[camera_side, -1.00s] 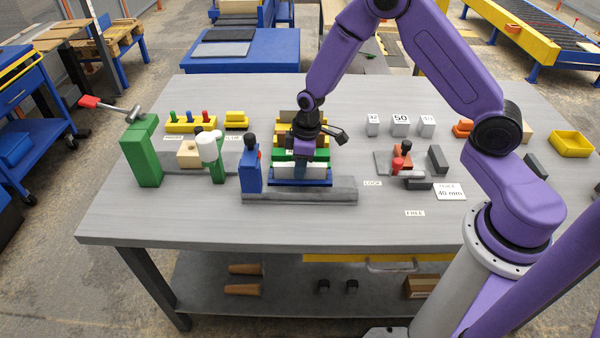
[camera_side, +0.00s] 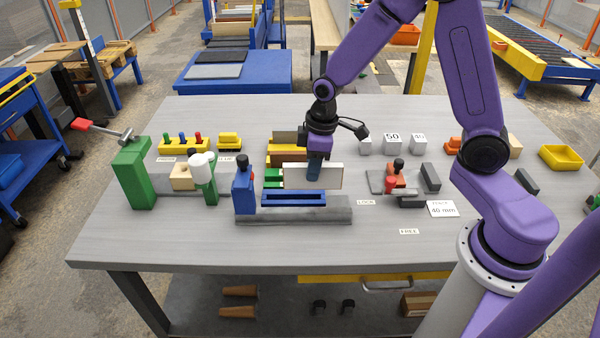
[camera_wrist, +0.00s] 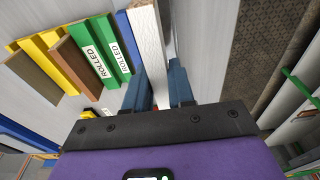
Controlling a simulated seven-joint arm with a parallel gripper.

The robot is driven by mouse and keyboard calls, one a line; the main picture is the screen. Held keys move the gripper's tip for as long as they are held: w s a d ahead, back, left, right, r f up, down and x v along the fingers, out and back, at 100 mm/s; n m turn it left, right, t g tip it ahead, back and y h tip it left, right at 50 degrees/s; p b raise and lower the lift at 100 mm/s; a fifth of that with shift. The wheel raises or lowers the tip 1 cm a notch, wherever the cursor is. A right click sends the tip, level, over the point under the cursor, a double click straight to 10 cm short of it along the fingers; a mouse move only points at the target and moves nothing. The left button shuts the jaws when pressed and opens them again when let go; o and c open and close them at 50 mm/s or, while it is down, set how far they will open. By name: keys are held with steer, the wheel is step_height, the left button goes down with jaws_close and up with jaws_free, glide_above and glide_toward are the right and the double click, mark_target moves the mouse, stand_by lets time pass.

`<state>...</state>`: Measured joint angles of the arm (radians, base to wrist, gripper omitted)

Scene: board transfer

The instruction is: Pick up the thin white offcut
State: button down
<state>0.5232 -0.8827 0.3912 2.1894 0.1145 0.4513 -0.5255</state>
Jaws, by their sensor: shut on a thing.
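The thin white offcut (camera_side: 328,177) is a flat white board, held upright on its long edge in the side view. My gripper (camera_side: 314,172) is shut on it near its middle and holds it above and behind the blue slotted holder (camera_side: 293,198). In the wrist view the white offcut (camera_wrist: 147,45) runs up from between the blue fingers (camera_wrist: 160,88). The lower part of its grip is hidden by the gripper body. The blue holder's slot looks empty.
A red-and-grey fixture (camera_side: 396,178) sits to the right.

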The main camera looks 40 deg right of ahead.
steer(key=s+d+r, duration=0.1)
steer(key=s+r, duration=0.2)
steer(key=s, duration=0.5)
steer(key=shift+r, duration=0.2)
